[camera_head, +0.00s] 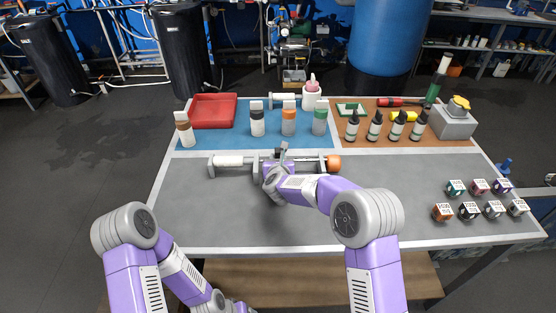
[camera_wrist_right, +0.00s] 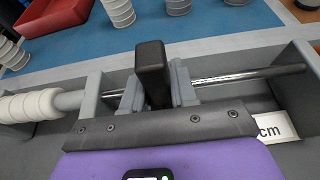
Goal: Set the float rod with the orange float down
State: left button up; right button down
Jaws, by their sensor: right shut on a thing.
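The float rod (camera_wrist_right: 245,76) is a thin shiny metal rod, lying level across the middle of the table in the head view. Its orange float (camera_head: 333,163) is at the right end. My right gripper (camera_head: 279,156) is shut on the rod near its middle. Grey upright brackets (camera_wrist_right: 94,98) stand on both sides of the fingers, in line with the rod. I cannot tell whether the rod's weight rests on them. My left arm shows at lower left; its gripper is out of view.
A red tray (camera_head: 213,111) and several capped bottles (camera_head: 257,120) stand behind on the blue mat. Dropper bottles (camera_head: 375,126) stand on the brown mat. The grey table (camera_head: 230,215) in front is clear.

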jog(key=c, duration=0.9)
grip_release()
jog(key=shift+r, duration=0.15)
jog(key=p+v, duration=0.1)
jog(key=v, duration=1.1)
